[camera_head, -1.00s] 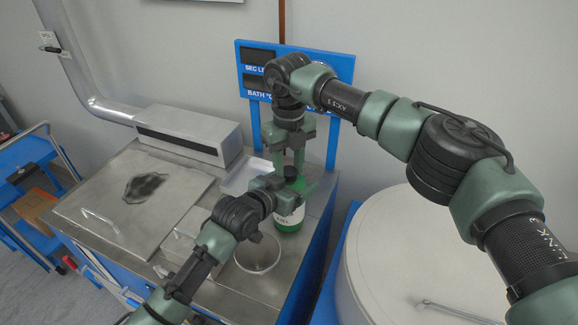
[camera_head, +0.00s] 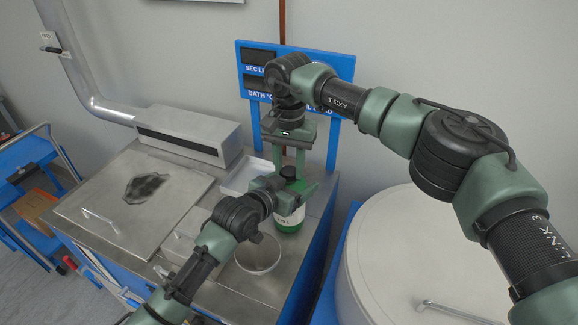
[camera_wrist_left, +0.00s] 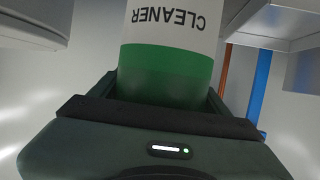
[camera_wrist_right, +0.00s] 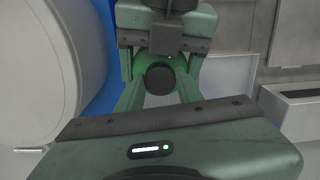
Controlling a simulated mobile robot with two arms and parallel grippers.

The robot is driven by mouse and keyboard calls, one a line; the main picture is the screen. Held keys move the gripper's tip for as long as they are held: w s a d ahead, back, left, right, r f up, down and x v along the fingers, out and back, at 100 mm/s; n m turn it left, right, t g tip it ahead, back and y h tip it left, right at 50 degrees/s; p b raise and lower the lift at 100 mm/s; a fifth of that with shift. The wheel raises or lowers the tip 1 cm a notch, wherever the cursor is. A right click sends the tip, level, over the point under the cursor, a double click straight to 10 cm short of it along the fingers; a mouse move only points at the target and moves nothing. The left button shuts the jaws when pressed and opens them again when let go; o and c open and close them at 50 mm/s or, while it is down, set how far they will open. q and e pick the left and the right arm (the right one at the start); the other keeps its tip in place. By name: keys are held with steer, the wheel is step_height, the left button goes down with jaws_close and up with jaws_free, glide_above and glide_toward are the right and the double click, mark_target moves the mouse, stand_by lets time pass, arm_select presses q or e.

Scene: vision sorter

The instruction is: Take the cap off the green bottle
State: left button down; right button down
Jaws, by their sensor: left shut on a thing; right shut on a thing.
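The green bottle (camera_head: 290,222), with a white label, stands upright on the metal bench top. Its label reads CLEANER in the left wrist view (camera_wrist_left: 168,72). My left gripper (camera_head: 292,190) is shut around the upper part of the bottle from the side. The black cap (camera_head: 289,173) is at the top of the bottle; it also shows from above in the right wrist view (camera_wrist_right: 160,78). My right gripper (camera_head: 289,167) points straight down over the bottle, its fingers shut on either side of the cap. I cannot tell whether the cap is loose.
A round clear container (camera_head: 258,254) stands just in front of the bottle. A white tray (camera_head: 245,178) lies behind it to the left. A blue sign frame (camera_head: 335,68) rises behind. A large white drum (camera_head: 410,255) is at the right. A flat metal lid (camera_head: 125,215) covers the bench's left.

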mark_target(289, 170)
steer(key=n, duration=0.4)
steer(key=shift+w+n, duration=0.1)
steer(key=shift+n, duration=0.2)
steer(key=n, duration=0.3)
steer(key=shift+n, duration=0.3)
steer(key=shift+r, duration=0.2)
arm_select(q)
steer(key=shift+f, duration=0.1)
arm_select(e)
steer(key=shift+r, duration=0.95)
steer(key=shift+r, duration=2)
arm_select(q)
jaws_free()
